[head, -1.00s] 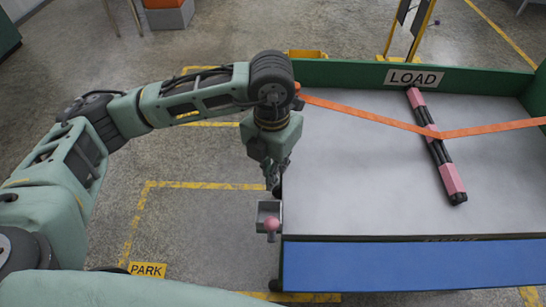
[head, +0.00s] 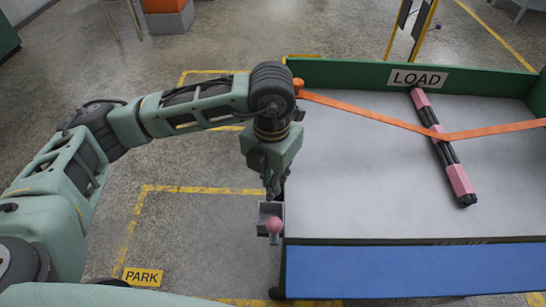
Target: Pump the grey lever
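A small grey box-shaped bracket (head: 266,208) with a pink ball knob (head: 274,226) is at the left edge of the load table (head: 350,190). The knob is the only lever-like part I see, and its ball is pink rather than grey. My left gripper (head: 272,193) points down just behind and above the bracket. Its fingers look close together, but they are small and dark, so I cannot tell whether they are open or whether they touch the bracket. My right gripper is not in view.
A bundle of dark hoses with pink sleeves (head: 459,180) lies on the table under an orange strap (head: 365,114). A green back wall carries a LOAD sign (head: 416,78).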

